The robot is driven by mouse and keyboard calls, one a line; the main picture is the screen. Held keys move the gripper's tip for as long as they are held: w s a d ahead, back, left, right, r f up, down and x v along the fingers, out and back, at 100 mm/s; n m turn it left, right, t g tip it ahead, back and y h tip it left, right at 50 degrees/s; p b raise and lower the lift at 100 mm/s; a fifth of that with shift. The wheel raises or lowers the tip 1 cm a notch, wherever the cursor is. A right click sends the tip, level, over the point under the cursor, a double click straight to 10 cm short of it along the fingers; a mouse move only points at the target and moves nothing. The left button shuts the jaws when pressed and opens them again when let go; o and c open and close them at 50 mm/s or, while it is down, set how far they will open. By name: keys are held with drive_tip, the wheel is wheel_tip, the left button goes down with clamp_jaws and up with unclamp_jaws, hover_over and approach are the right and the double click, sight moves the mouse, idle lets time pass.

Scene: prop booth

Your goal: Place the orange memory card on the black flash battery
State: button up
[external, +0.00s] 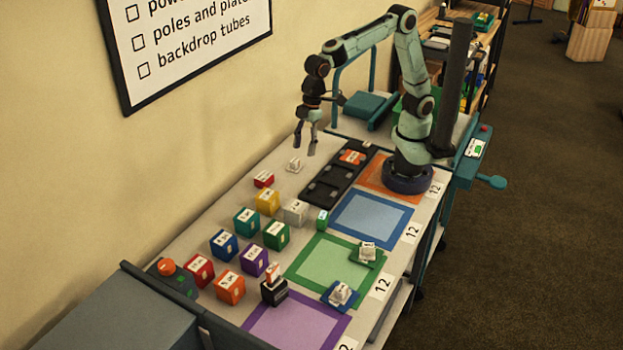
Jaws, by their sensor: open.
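The black flash battery (274,293) is a dark block near the front of the table, by the purple mat. A small orange-red piece with white on it, which looks like the orange memory card (273,271), sits on top of it. It looks upright, but its exact contact is too small to tell. My gripper (312,145) hangs open and empty, pointing down above the back of the table, well away from both.
Several coloured labelled blocks (222,243) stand left of the battery. A black tray (318,193) holds an orange item (352,157). Blue (340,295) and green (368,260) plates with white pieces lie on the right. The purple mat (297,325) is mostly clear.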

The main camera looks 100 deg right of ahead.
drive_tip(key=s+d+f+m, duration=0.1)
drive_tip(key=s+d, duration=0.3)
drive_tip(key=s, duration=0.4)
drive_tip(key=s+d+f+m+g, duration=0.1)
drive_tip(key=s+d, duration=0.3)
drive_tip(key=s, duration=0.5)
drive_tip(key=s+d+f+m+g, duration=0.1)
drive_tip(key=s+d+m, duration=0.1)
drive_tip(key=s+d, duration=0.3)
drive_tip(key=s, duration=0.4)
drive_tip(key=shift+m+h, duration=0.3)
drive_tip(key=shift+m, duration=0.1)
